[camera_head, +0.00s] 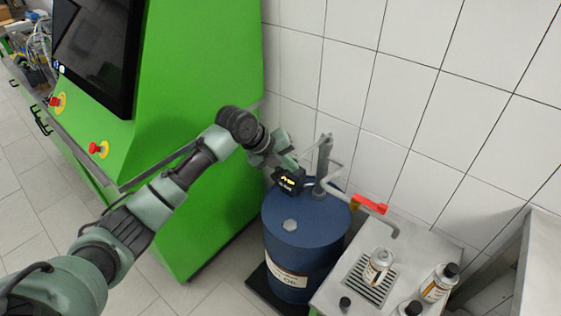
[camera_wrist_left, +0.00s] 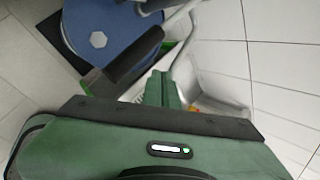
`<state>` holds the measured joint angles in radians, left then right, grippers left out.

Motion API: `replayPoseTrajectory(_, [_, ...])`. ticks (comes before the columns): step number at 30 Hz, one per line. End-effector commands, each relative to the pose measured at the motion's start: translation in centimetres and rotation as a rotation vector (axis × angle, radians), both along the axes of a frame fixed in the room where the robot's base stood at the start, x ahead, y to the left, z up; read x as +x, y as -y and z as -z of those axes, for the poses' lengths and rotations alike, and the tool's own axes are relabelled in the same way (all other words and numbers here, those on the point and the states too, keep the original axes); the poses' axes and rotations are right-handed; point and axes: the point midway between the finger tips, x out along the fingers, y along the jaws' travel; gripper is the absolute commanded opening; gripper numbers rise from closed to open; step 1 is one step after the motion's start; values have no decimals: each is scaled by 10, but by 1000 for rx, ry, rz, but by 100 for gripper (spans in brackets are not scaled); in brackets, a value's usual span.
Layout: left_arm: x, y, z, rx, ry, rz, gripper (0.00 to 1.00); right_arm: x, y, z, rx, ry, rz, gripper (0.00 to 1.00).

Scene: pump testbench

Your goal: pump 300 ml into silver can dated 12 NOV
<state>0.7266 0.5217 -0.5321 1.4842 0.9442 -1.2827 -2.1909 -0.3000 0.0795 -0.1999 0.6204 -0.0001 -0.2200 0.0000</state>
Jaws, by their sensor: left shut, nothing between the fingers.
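A blue oil drum (camera_head: 306,247) stands against the tiled wall, with a grey hand pump (camera_head: 324,160) and a bent outlet pipe (camera_head: 345,190) on top. A red lever (camera_head: 370,204) sits on the pipe. A silver can (camera_head: 378,268) without a visible cap stands on the drain grate, near the spout. Its date is too small to read. My left gripper (camera_head: 288,163) is shut and empty beside the pump, by a black box with a yellow display (camera_head: 289,184). In the left wrist view its green fingers (camera_wrist_left: 163,90) are together near the drum (camera_wrist_left: 105,30). My right gripper is not in view.
A metal table (camera_head: 335,284) beside the drum carries the grate. A silver can with a black cap (camera_head: 440,282), part of another black-capped container (camera_head: 411,309) and a small black cap (camera_head: 345,303) are on it. A green cabinet (camera_head: 200,80) stands left of the drum.

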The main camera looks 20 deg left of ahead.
Motion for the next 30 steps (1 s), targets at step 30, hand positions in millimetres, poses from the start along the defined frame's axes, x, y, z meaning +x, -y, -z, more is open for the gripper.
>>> replayPoseTrajectory(30, [32, -24, -81, 148, 201, 301, 0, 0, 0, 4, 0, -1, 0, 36])
